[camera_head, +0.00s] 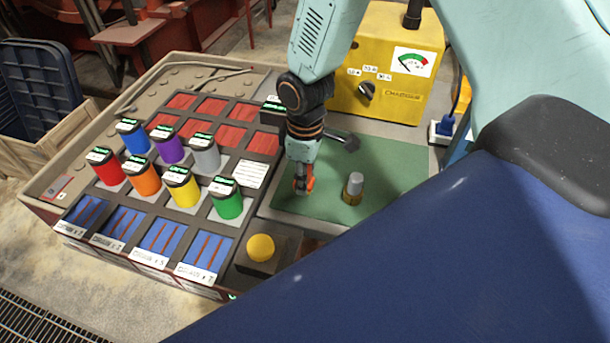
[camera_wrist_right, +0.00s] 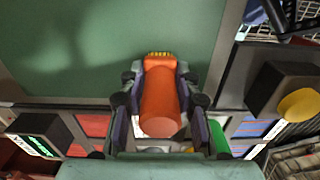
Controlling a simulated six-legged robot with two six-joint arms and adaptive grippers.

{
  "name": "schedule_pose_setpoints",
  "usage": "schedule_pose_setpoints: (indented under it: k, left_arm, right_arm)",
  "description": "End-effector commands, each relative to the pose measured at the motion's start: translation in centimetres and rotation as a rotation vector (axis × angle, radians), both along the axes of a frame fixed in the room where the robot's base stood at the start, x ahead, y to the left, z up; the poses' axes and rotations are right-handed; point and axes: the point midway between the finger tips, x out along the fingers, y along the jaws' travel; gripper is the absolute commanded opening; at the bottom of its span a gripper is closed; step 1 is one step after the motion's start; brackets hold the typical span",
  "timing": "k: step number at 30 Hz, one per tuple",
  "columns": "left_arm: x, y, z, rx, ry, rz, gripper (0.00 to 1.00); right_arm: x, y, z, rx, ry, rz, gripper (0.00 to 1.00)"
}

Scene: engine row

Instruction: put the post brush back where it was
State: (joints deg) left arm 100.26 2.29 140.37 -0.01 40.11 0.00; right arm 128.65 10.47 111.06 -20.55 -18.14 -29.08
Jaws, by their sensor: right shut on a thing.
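My right gripper (camera_head: 303,186) points down over the left part of the green mat (camera_head: 395,165). It is shut on an orange cylinder with a yellow, ridged end, which looks like the post brush (camera_wrist_right: 160,98). In the right wrist view the cylinder lies between both fingers (camera_wrist_right: 160,105). In the head view only a little orange shows at the fingertips. I cannot tell whether it touches the mat. A short brass cylinder with a grey top (camera_head: 354,188) stands on the mat to the right of the gripper. My left gripper is not in view.
A dark box with a yellow knob (camera_head: 261,248) is in front. A dark-headed tool (camera_head: 345,139) lies behind the gripper. A yellow meter box (camera_head: 385,65) stands behind. The mat's right part is clear.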

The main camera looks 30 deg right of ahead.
Motion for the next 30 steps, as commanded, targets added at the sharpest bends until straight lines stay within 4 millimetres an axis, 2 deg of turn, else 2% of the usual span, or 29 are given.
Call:
schedule_pose_setpoints:
  k: [1, 9, 19, 23, 30]
  left_arm:
    - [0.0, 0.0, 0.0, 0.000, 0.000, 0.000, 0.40]
    - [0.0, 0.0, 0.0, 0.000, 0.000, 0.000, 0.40]
    - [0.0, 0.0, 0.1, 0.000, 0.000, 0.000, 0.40]
    - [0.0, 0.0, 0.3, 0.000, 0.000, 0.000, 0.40]
    - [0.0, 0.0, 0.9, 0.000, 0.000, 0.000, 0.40]
  right_arm:
    - [0.0, 0.0, -0.1, -0.001, 0.001, 0.000, 0.33]
    - [0.0, 0.0, 0.0, 0.000, 0.000, 0.000, 0.55]
    - [0.0, 0.0, 0.3, 0.000, 0.000, 0.000, 0.55]
    - [0.1, 0.0, 1.9, 0.001, -0.004, -0.001, 0.55]
    - [0.1, 0.0, 6.9, 0.000, -0.005, -0.001, 0.55]
